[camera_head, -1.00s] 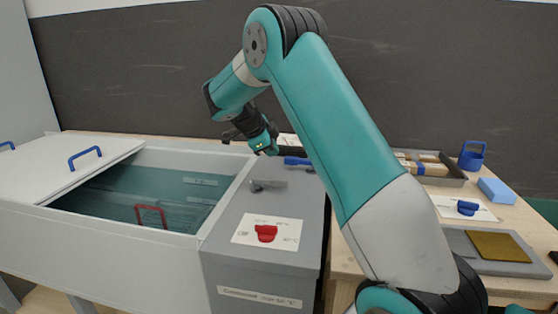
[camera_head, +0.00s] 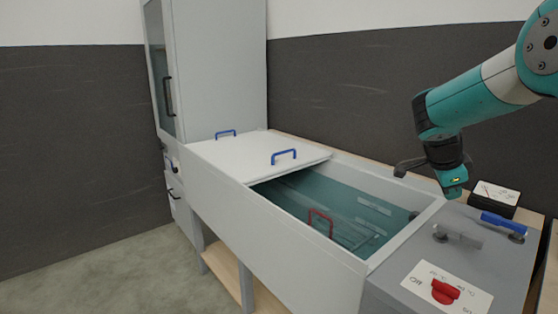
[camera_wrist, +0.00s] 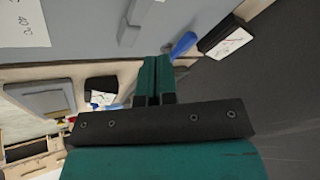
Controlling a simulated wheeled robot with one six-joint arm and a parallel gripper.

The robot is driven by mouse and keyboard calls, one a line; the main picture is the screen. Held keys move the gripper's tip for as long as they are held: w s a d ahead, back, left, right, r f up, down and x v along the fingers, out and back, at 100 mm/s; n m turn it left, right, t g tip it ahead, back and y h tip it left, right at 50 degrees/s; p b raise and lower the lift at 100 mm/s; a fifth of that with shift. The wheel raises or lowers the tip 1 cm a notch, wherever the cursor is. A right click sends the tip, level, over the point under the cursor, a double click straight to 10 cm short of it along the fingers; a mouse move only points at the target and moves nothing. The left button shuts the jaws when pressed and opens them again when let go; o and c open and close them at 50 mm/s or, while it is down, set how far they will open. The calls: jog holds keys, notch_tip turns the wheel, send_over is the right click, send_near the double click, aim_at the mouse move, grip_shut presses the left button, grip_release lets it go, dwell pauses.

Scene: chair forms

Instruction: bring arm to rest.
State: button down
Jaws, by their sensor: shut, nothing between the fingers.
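My arm reaches in from the right in the head view, bent so that my gripper (camera_head: 453,187) points down above the back of the grey control box (camera_head: 390,283). In the wrist view my gripper's two teal fingers (camera_wrist: 156,75) lie side by side, closed, with nothing between them. The gripper is apart from the box and its fittings as far as the head view shows.
A water bath (camera_head: 340,205) with a red handle (camera_head: 320,222) inside is half covered by a white lid (camera_head: 240,155). The box carries a red knob (camera_head: 444,291) and a blue-handled lever (camera_head: 503,221). A black device (camera_head: 494,197) stands behind. A tall cabinet (camera_head: 220,70) stands at left.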

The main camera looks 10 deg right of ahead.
jog(key=s+a+r+n+y+p, duration=0.1)
jog(key=s+a+r+n+y, duration=0.1)
jog(key=s+a+n, duration=0.4)
jog(key=s+a+r+n+t+y+p, duration=0.1)
jog(key=s+a+r+n+y, duration=0.1)
jog(key=a+n, duration=0.45)
jog(key=s+a+r+n+y+p, duration=0.1)
jog(key=s+a+r+n+y, duration=0.1)
jog(key=s+a+n, duration=0.45)
jog(key=s+a+r+n+g+y+p, duration=0.1)
jog(key=s+a+n+y, duration=0.1)
jog(key=s+a+n, duration=0.3)
jog(key=s+a+r+n+g+y+p, duration=0.1)
jog(key=s+a+n, duration=0.4)
jog(key=s, duration=0.6)
jog(key=shift+s+a+r+y, duration=0.25)
jog(key=shift+a+y, duration=0.25)
jog(key=shift+a, duration=0.45)
jog(key=shift+w, duration=0.1)
jog(key=shift+d, duration=0.1)
